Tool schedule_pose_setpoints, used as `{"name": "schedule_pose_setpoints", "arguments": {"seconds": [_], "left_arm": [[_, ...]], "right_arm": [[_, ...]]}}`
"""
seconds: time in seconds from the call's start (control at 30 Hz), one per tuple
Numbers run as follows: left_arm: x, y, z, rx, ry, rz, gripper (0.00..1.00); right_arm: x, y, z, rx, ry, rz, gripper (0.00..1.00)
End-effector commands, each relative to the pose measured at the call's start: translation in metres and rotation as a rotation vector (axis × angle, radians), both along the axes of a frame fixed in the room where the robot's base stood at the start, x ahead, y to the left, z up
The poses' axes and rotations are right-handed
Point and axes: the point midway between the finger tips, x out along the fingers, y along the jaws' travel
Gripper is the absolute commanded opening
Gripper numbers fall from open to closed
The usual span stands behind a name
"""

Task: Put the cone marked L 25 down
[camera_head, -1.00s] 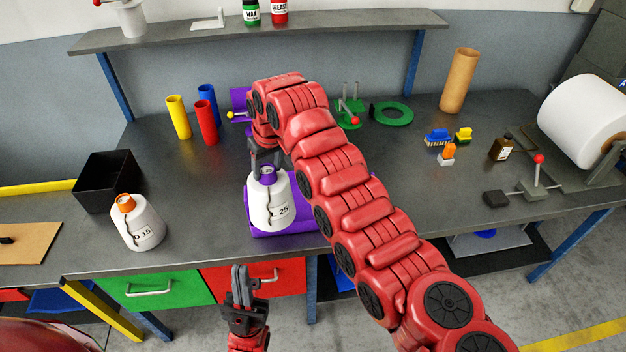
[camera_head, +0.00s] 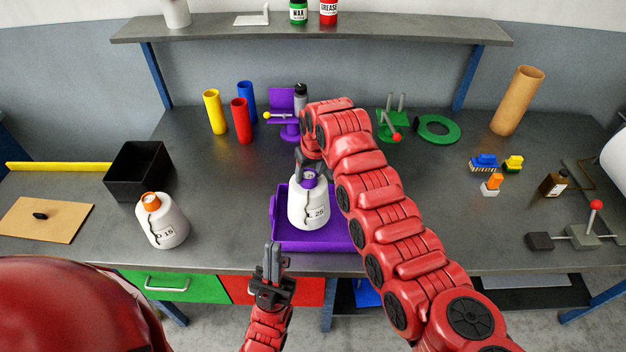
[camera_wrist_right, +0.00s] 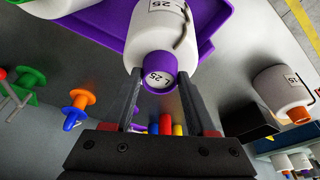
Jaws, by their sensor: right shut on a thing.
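The cone marked L 25 (camera_head: 308,207) is white with a purple tip and stands upright in my right gripper (camera_head: 311,170).
A white cone with an orange tip (camera_head: 165,228) stands left of the tray. A black bin (camera_head: 138,175) is behind it. Yellow, red and blue tubes (camera_head: 241,122) and a purple stand (camera_head: 285,100) are at the back. Clear table lies between the tray and the brushes (camera_head: 484,162) on the right.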

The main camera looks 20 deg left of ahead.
Motion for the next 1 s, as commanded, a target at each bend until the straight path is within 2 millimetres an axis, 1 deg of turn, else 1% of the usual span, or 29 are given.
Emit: {"name": "schedule_pose_setpoints", "arguments": {"seconds": [0.03, 0.17, 0.3, 0.37, 0.67, 0.7, 0.83, 0.87, 1.0], "left_arm": [[0.000, 0.000, 0.005, 0.000, 0.000, 0.000, 0.00], [0.000, 0.000, 0.011, 0.000, 0.000, 0.000, 0.00], [0.000, 0.000, 0.019, 0.000, 0.000, 0.000, 0.00], [0.000, 0.000, 0.020, 0.000, 0.000, 0.000, 0.00], [0.000, 0.000, 0.016, 0.000, 0.000, 0.000, 0.00], [0.000, 0.000, 0.016, 0.000, 0.000, 0.000, 0.00], [0.000, 0.000, 0.017, 0.000, 0.000, 0.000, 0.00], [0.000, 0.000, 0.017, 0.000, 0.000, 0.000, 0.00], [0.000, 0.000, 0.017, 0.000, 0.000, 0.000, 0.00]], "right_arm": [[0.000, 0.000, -0.002, -0.001, 0.001, 0.000, 0.00], [0.000, 0.000, -0.015, 0.001, -0.001, 0.000, 0.00], [-0.001, 0.001, -0.034, -0.001, 0.001, 0.001, 0.00], [0.000, 0.001, -0.039, 0.000, 0.000, 0.001, 0.00], [0.001, 0.001, -0.044, 0.001, -0.003, 0.000, 0.00], [0.000, 0.000, -0.044, 0.001, -0.002, 0.000, 0.60], [0.000, 0.000, -0.043, 0.001, -0.001, 0.000, 0.83], [0.000, 0.000, -0.043, 0.001, -0.001, 0.000, 0.87], [0.000, 0.000, -0.044, 0.001, -0.001, 0.000, 0.87]]}}
